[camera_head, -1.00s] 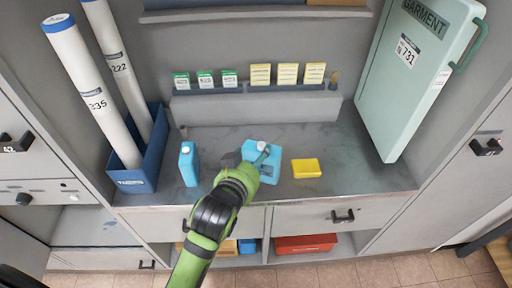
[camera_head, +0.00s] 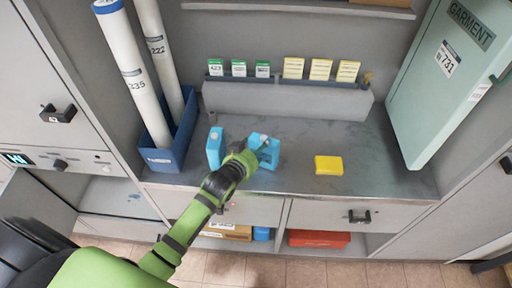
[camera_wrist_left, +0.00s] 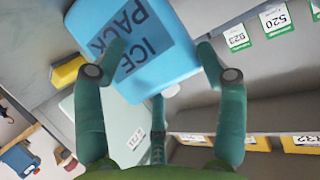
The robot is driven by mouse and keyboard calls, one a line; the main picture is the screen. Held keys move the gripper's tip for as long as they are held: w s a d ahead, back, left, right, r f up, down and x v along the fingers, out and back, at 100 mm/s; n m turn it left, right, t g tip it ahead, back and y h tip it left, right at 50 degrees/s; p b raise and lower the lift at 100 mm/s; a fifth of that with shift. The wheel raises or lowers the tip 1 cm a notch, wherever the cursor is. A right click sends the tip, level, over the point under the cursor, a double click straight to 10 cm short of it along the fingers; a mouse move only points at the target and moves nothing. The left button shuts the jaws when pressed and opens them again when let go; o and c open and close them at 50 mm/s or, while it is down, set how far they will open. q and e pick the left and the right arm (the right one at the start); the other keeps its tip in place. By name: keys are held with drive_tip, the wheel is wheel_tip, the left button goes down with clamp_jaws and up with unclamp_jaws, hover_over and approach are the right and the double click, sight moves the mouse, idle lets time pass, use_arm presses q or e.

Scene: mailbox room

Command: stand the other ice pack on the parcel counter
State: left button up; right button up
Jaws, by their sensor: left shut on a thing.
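One blue ice pack (camera_head: 215,147) with a white cap stands upright on the grey parcel counter (camera_head: 300,140), near its left end. My left gripper (camera_head: 257,151) is shut on another blue ice pack (camera_head: 270,155), just right of the standing one, with a narrow gap between. The held pack's dark "ICE PACK" label (camera_wrist_left: 132,42) and white cap show between the fingers in the left wrist view. The gripper partly covers it in the head view, and I cannot tell whether its base touches the counter. My right gripper is not in view.
A yellow block (camera_head: 329,165) lies right of the held pack. A blue bin (camera_head: 165,157) with two white tubes stands at the left, a green garment case (camera_head: 435,90) at the right. Cards stand on a ledge (camera_head: 290,98) behind.

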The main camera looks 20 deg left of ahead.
use_arm(q)
drive_tip(key=o, duration=1.7)
drive_tip(key=shift+f, duration=0.1)
drive_tip(key=shift+c, duration=0.2)
drive_tip(key=b+v, duration=0.1)
drive_tip(key=v, duration=1.1)
